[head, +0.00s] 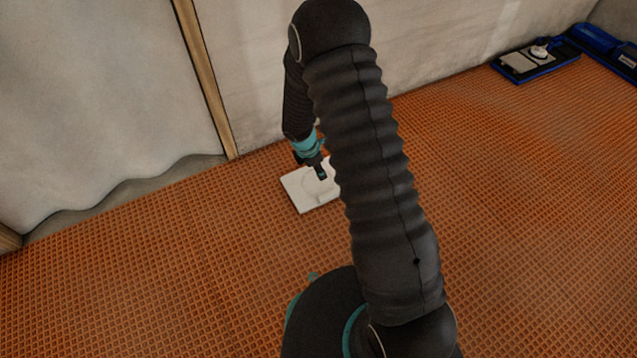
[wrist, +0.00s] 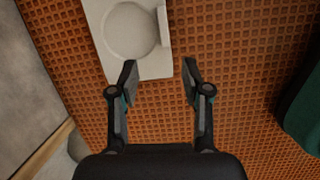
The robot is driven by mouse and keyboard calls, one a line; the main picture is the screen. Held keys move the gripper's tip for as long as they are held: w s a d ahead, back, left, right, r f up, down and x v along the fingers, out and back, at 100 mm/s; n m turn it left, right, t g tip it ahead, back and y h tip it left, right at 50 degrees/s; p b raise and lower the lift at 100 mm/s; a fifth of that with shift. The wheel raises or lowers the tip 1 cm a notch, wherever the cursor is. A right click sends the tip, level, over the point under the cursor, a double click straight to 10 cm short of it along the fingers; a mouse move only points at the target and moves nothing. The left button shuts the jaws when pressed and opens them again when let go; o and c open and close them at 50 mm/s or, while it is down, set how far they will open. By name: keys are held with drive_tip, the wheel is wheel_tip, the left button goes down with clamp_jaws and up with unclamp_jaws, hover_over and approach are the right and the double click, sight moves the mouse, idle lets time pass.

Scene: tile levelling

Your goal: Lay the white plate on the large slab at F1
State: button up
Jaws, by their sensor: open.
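A pale slab (head: 297,188) lies on the orange floor matting near the wall in the head view. In the wrist view the same slab (wrist: 152,68) fills the top left. A round white plate (wrist: 130,30) lies on its face, with an upright white strip (wrist: 163,25) at its right side. The plate (head: 317,187) shows faintly in the head view, partly hidden by my arm. My gripper (wrist: 159,75) is open and empty, its fingertips by the slab's near edge in the wrist view. In the head view it hangs over the slab; any contact cannot be told.
A blue-edged tray (head: 545,68) at the far right holds a grey slab and a small white item. A blue case (head: 600,40) stands beside it. A pale wall (head: 90,90) with a wooden batten (head: 207,80) runs behind the slab. The orange matting (head: 520,180) to the right is clear.

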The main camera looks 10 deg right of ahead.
drive_tip(key=n, duration=0.1)
approach(328, 194)
drive_tip(key=x, duration=0.1)
drive_tip(key=b+x, duration=0.2)
drive_tip(key=shift+s+a+f, duration=0.2)
drive_tip(key=shift+a, duration=0.05)
drive_tip(key=shift+d+b+x, duration=0.15)
drive_tip(key=shift+b+x, duration=0.15)
drive_tip(key=shift+x, duration=1.15)
drive_tip(key=shift+d+b+x, duration=0.15)
drive_tip(key=shift+b+x, duration=0.15)
drive_tip(key=shift+x, duration=1.1)
drive_tip(key=shift+w+r, duration=0.1)
clamp_jaws()
